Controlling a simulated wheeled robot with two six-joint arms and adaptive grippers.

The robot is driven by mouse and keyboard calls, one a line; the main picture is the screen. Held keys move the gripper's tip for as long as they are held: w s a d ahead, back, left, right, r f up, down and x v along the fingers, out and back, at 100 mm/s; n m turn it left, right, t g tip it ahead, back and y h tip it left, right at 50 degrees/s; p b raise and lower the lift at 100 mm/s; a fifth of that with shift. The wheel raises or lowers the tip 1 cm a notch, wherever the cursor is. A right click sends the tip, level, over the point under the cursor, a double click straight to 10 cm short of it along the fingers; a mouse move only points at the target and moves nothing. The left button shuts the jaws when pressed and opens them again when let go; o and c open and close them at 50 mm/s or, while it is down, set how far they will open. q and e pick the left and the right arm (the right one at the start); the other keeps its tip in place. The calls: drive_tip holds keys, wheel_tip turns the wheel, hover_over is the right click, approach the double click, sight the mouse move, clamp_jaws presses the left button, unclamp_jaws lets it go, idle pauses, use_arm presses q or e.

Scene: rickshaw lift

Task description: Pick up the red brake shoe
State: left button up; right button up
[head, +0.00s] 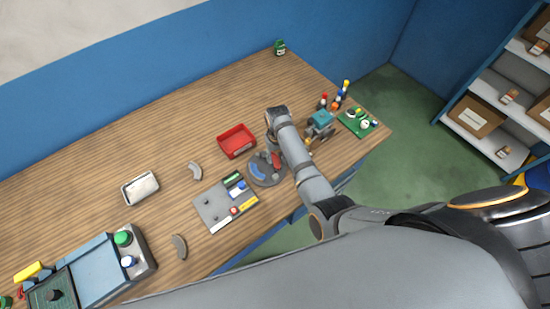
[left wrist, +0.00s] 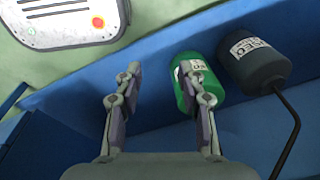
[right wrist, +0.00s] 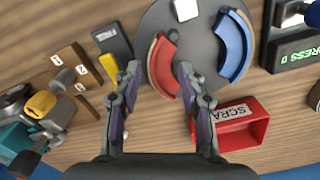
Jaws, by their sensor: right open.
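The red brake shoe (right wrist: 162,66) is a curved block lying on a round grey plate (right wrist: 196,40) in the right wrist view. In the head view it is a small red patch (head: 276,160) beside my right arm. My right gripper (right wrist: 159,70) is open and empty above it, with the shoe's near end showing between the fingertips. A blue brake shoe (right wrist: 233,46) lies on the same plate, to the right. My left gripper (left wrist: 160,70) is open and empty, away from the workbench, near a green canister (left wrist: 195,88).
A red scrap tray (right wrist: 262,128) stands close to the plate. A yellow-and-black block (right wrist: 113,42), a numbered wooden block (right wrist: 70,62) and a vise-like device (right wrist: 42,104) are to the left. A dark canister (left wrist: 254,62) stands near my left gripper. Bare bench (head: 120,145) lies far left.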

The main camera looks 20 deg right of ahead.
drive_tip(key=shift+d+f, duration=0.1)
drive_tip(key=shift+f, duration=0.9)
drive_tip(key=c, duration=0.8)
use_arm(q)
drive_tip(key=shift+s+d, duration=0.35)
drive_tip(key=shift+d, duration=0.05)
use_arm(e)
clamp_jaws()
use_arm(q)
drive_tip(key=shift+a, duration=0.1)
